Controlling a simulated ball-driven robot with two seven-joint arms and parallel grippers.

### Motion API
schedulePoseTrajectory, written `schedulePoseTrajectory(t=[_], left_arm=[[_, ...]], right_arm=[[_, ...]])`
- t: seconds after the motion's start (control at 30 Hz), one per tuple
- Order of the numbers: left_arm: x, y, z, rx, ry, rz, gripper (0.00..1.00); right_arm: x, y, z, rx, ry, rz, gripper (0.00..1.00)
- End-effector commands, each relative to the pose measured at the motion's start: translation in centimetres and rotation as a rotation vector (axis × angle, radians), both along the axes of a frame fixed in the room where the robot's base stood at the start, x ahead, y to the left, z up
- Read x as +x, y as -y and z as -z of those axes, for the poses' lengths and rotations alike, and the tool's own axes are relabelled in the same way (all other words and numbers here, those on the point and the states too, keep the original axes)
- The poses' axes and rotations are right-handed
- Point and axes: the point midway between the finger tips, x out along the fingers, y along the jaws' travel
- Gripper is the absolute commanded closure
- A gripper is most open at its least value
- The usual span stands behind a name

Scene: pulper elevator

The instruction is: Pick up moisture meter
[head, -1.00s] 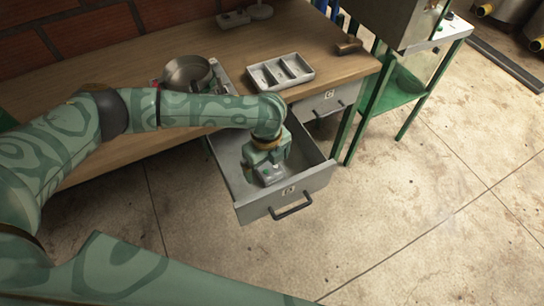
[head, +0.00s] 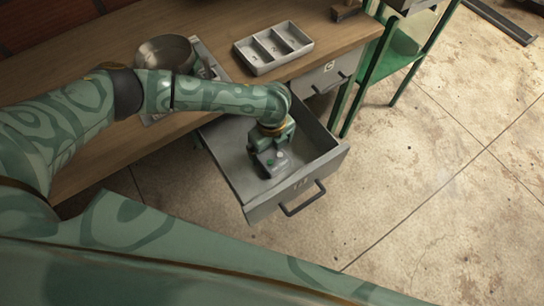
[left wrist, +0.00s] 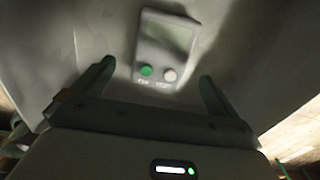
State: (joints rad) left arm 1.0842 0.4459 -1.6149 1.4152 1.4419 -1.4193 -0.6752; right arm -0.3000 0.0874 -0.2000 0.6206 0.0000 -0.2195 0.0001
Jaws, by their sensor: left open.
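The moisture meter (head: 276,163) is a small grey device lying in the open drawer (head: 322,163). In the left wrist view the meter (left wrist: 168,42) shows a blank greenish screen, a green button and a pale button. My left gripper (head: 270,150) reaches down into the drawer over the meter and partly hides it in the head view. In the left wrist view the open left gripper (left wrist: 156,72) has one finger to each side of the meter's near end, with gaps between. Whether the fingertips are level with the meter I cannot tell. My right gripper is out of view.
Drawer walls surround the left gripper, with a dark handle (head: 303,200) at the front. The wooden bench (head: 110,50) above holds a metal pot (head: 168,52) and a grey compartment tray (head: 273,47). A green stand (head: 400,62) is at right.

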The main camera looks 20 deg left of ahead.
Motion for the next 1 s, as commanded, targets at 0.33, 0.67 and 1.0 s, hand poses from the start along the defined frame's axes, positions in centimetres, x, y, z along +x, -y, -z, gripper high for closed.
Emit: schedulePoseTrajectory(t=[0.33,0.67,1.0], left_arm=[[0.3,-0.3,3.7,0.000,-0.004,0.001,0.02],[0.4,-0.3,5.9,-0.002,0.001,0.000,0.02],[0.4,-0.3,5.9,-0.002,0.001,0.000,0.58]], right_arm=[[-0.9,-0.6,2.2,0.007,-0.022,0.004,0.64],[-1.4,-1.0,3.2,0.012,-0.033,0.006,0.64],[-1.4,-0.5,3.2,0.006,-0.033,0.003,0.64]])
